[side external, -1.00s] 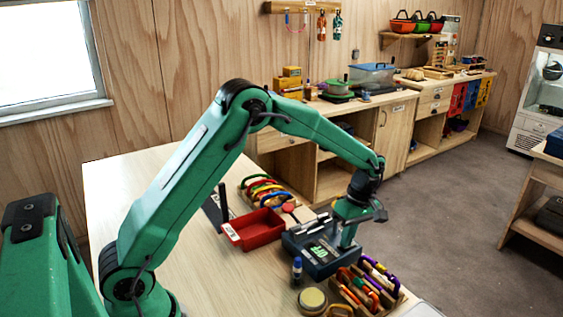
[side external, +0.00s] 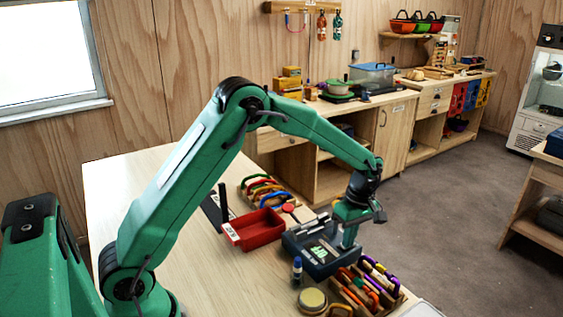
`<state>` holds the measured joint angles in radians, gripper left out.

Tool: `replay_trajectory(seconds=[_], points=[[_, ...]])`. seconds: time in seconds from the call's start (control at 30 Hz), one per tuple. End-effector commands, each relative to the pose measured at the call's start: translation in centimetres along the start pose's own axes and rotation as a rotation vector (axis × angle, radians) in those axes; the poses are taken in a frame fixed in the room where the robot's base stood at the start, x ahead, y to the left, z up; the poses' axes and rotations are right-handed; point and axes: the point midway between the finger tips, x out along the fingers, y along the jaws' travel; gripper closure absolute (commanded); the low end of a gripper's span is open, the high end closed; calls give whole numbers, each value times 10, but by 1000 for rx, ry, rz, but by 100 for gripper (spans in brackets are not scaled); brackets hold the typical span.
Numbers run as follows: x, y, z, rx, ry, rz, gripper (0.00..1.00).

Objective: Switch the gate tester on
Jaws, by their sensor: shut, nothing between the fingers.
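The gate tester (side external: 318,265) is a dark blue box on the near part of the wooden table, with a small display (side external: 318,251) showing pale green marks too small to read for sure. Light bars lie along its back edge. My gripper (side external: 348,244) points down at the right side of the tester, its fingers shut and empty. The fingertips are at or just above the tester's top; whether they touch it I cannot tell. The gripper hides that part of the tester, and no switch shows clearly.
A red tray (side external: 262,232) stands left of the tester, with a rack of coloured carabiners (side external: 268,192) behind it. A small blue bottle (side external: 297,270), a round tin (side external: 312,299) and a wooden rack of coloured gear (side external: 366,290) stand close in front.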

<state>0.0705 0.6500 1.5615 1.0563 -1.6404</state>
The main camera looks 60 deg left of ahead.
Motion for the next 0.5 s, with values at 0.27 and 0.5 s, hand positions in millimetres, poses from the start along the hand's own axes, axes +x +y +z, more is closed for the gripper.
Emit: replay_trajectory(seconds=[0.27, 0.5], points=[[-2, 7, 0, 0, 0, -5, 100], [-3, 7, 0, 0, 0, -6, 100]])
